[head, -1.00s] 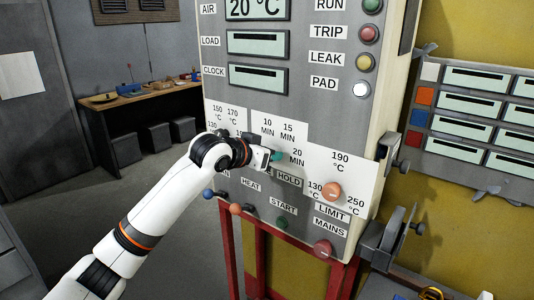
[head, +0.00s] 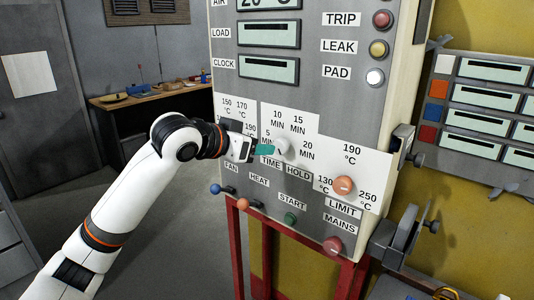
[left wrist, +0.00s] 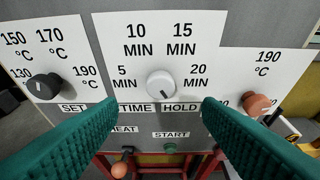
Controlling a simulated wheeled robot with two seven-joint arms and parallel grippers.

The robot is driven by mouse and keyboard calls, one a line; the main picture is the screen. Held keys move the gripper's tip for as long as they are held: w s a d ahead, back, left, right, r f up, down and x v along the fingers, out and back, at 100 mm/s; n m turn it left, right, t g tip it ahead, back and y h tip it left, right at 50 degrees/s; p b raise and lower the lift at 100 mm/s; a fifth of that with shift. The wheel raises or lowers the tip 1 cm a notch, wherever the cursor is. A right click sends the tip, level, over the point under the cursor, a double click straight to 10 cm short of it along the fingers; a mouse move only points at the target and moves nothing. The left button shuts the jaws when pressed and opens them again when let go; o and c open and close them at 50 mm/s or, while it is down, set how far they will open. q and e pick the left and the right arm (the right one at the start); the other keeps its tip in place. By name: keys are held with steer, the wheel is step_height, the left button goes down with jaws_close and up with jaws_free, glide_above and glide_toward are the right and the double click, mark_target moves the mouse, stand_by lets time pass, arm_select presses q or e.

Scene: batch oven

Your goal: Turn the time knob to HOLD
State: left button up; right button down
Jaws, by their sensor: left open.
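The white time knob (head: 283,147) sits on the panel above the TIME and HOLD labels. It also shows in the left wrist view (left wrist: 161,84), where its small dark mark is at the bottom, slightly right, towards the HOLD label (left wrist: 181,108). The 5, 10, 15 and 20 MIN labels surround it. My left gripper (head: 265,150) is just left of the knob in the head view. In the left wrist view its green fingers (left wrist: 160,118) are wide apart, one on each side below the knob, with no contact visible. My right gripper is out of view.
The dark set knob (left wrist: 43,87) is left of the time knob. The orange limit knob (head: 343,186) is to the right. Blue, orange, green and red controls, including the green START button (head: 290,219), line the panel below. A latch bracket (head: 402,145) juts from the right side.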

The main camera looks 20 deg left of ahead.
arm_select(q)
steer(key=shift+v, duration=1.4)
steer(key=shift+d, duration=0.1)
